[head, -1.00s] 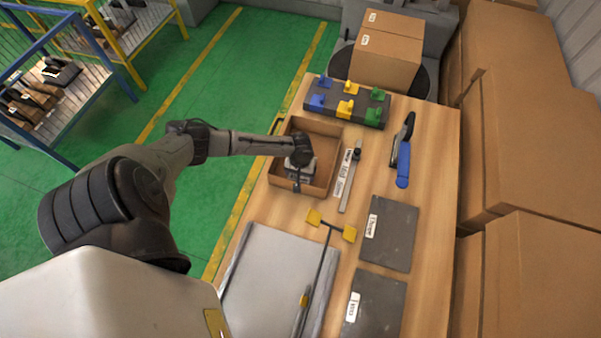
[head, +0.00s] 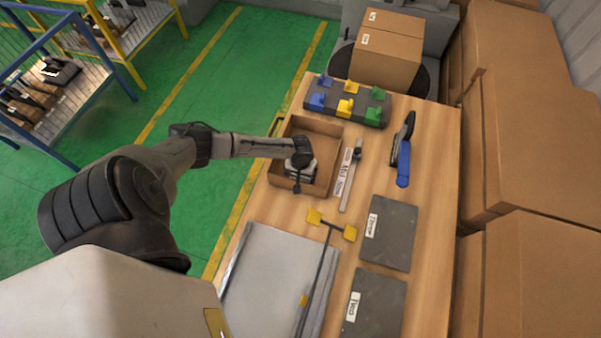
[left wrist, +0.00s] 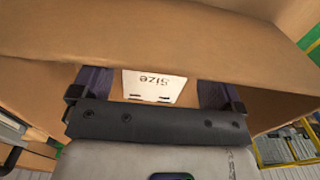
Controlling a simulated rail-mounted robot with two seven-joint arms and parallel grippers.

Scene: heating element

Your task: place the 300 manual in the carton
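The open brown carton (head: 315,127) stands near the left edge of the wooden table. My left gripper (head: 298,184) points down inside it, by its front part. In the left wrist view, its dark fingers (left wrist: 156,78) are spread apart. The carton's cardboard (left wrist: 200,38) fills the upper part of that view. I cannot make out the 300 manual in any frame; my gripper hides part of the carton's inside. My right gripper is not in view.
Behind the carton is a dark rack with coloured clips (head: 345,105). To the right are a ruler-like strip (head: 347,190) and a blue-handled tool (head: 403,165). Dark plates (head: 388,232) and a grey panel (head: 270,275) lie in front. Large boxes (head: 535,140) line the right.

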